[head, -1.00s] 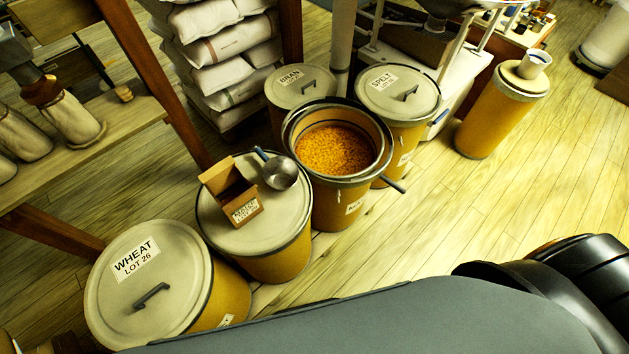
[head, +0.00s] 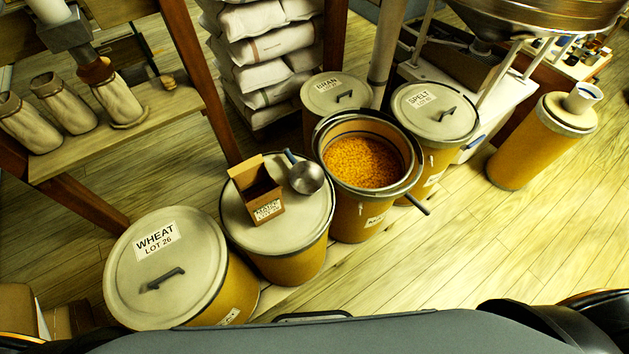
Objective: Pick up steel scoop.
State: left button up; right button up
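The steel scoop (head: 307,178) lies on the lid of a closed drum (head: 290,231). Its round metal bowl is to the right and its blue-grey handle points up and left. Neither of my grippers shows in the head view, so nothing of mine is seen touching the scoop.
An open drum (head: 364,209) of orange grain stands right of the scoop's drum, with a rod jutting from it. Lidded drums marked wheat (head: 189,254), bran (head: 325,93) and spelt (head: 428,128) stand around. Floor at the right (head: 500,240) is clear.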

aim_at(307, 178)
jog(key=u, duration=0.4)
jog(key=l+u, duration=0.1)
jog(key=u, duration=0.75)
jog(key=l+u, duration=0.1)
jog(key=u, duration=0.7)
jog(key=k+l, duration=0.95)
jog(key=l, duration=0.25)
